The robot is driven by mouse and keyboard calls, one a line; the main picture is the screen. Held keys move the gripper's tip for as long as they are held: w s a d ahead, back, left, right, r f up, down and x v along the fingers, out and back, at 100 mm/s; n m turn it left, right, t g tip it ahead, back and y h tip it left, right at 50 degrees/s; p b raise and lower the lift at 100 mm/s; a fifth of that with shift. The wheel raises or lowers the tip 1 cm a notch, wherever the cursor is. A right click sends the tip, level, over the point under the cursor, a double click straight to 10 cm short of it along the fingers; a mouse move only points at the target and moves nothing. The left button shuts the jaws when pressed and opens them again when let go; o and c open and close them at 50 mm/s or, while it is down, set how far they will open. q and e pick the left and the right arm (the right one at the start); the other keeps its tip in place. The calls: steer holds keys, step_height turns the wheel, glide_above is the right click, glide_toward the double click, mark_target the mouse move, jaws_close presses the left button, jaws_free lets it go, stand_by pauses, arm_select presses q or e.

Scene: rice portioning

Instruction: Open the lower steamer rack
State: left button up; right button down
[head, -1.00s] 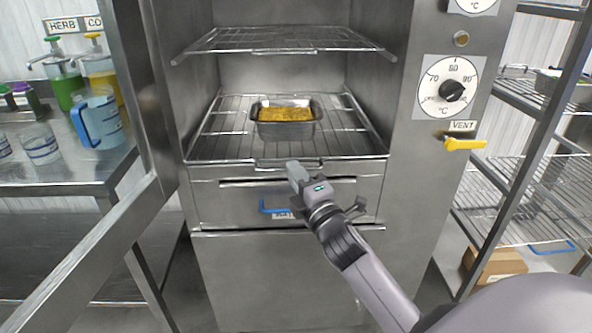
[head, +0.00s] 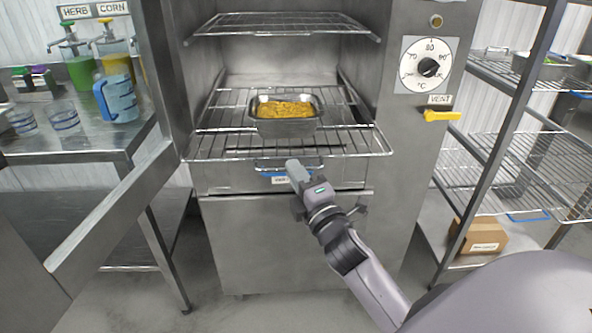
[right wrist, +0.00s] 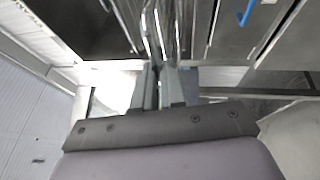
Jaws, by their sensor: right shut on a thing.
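The lower steamer rack (head: 215,148) is a wire shelf, drawn partly out of the open steamer so its front edge stands ahead of the opening. A metal pan of yellow food (head: 286,112) sits on it. My right gripper (head: 294,168) is at the middle of the rack's front edge, shut on the rack's front handle. In the right wrist view its fingers (right wrist: 158,84) are together at the wire bars; the exact grip is partly hidden. My left gripper is not in view.
The upper rack (head: 280,25) is inside the steamer. A drawer with a blue handle (head: 268,173) lies below the lower rack. The open door (head: 110,215) stands at left. A yellow vent lever (head: 442,116) and wire shelving (head: 500,150) are at right.

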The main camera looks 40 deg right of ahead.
steer(key=shift+s+a, duration=0.15)
steer(key=shift+s, duration=0.2)
steer(key=c, duration=1.5)
jaws_free()
steer(key=shift+b+v, duration=0.55)
steer(key=shift+v, duration=3.05)
